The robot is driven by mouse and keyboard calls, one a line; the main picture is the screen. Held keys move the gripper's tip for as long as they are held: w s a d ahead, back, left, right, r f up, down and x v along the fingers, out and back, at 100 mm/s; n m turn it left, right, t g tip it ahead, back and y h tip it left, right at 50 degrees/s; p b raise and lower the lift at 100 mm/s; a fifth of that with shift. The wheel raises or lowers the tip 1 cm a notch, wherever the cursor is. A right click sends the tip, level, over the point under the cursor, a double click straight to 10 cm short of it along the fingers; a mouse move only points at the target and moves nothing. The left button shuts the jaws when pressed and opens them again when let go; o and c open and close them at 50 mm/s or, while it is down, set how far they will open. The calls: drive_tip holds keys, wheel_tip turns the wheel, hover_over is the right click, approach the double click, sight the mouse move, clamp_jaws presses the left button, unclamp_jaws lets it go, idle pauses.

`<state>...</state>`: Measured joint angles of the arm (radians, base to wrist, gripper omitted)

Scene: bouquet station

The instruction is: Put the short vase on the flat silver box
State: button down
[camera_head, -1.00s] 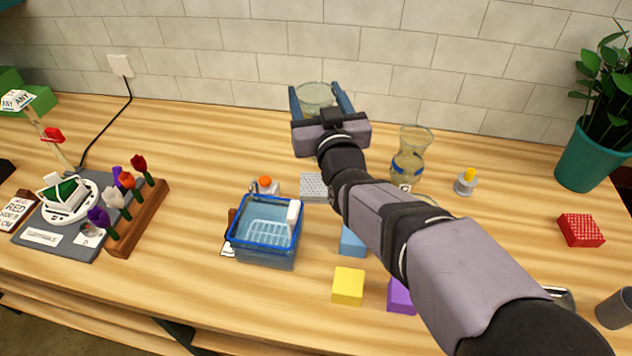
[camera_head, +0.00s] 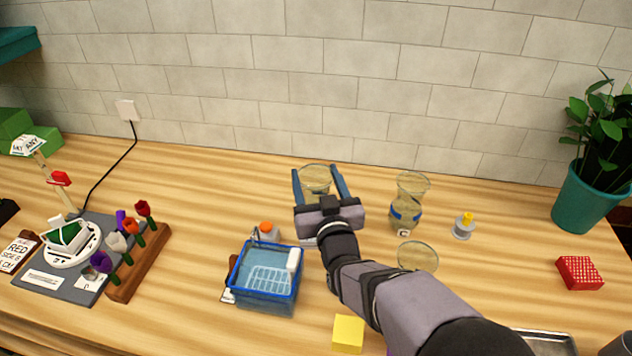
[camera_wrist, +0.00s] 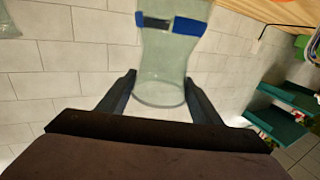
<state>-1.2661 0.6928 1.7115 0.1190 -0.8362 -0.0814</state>
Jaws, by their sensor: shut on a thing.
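My gripper (camera_head: 322,190) is shut on a clear glass vase (camera_head: 315,178), held between its two blue fingers above the back of the table. In the wrist view the held vase (camera_wrist: 165,60) shows a blue band and fills the space between the fingers. A second glass vase (camera_head: 407,208) with a blue band stands upright to the right. A round glass rim (camera_head: 418,255) shows nearer, its lower part partly hidden by my arm. A flat silver box or tray (camera_head: 545,340) shows at the bottom right, cut by the frame edge.
A blue basket (camera_head: 265,280) stands left of my arm, with an orange-capped bottle (camera_head: 267,231) behind it. A yellow block (camera_head: 348,333) lies in front. A flower rack (camera_head: 138,262), a grey spool (camera_head: 463,227), a red block (camera_head: 579,272) and a potted plant (camera_head: 585,195) surround it.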

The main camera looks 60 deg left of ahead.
drive_tip(key=shift+f, duration=0.85)
drive_tip(key=c, duration=1)
unclamp_jaws()
drive_tip(key=shift+f, duration=0.25)
drive_tip(key=o, duration=0.4)
drive_tip(key=shift+o, duration=0.2)
drive_tip(key=shift+r, duration=0.1)
drive_tip(key=shift+r, duration=0.15)
drive_tip(key=shift+s+d, duration=0.2)
drive_tip(key=shift+d, duration=0.3)
drive_tip(key=b+v, duration=0.3)
drive_tip(key=v, duration=0.8)
drive_tip(key=shift+b, duration=0.3)
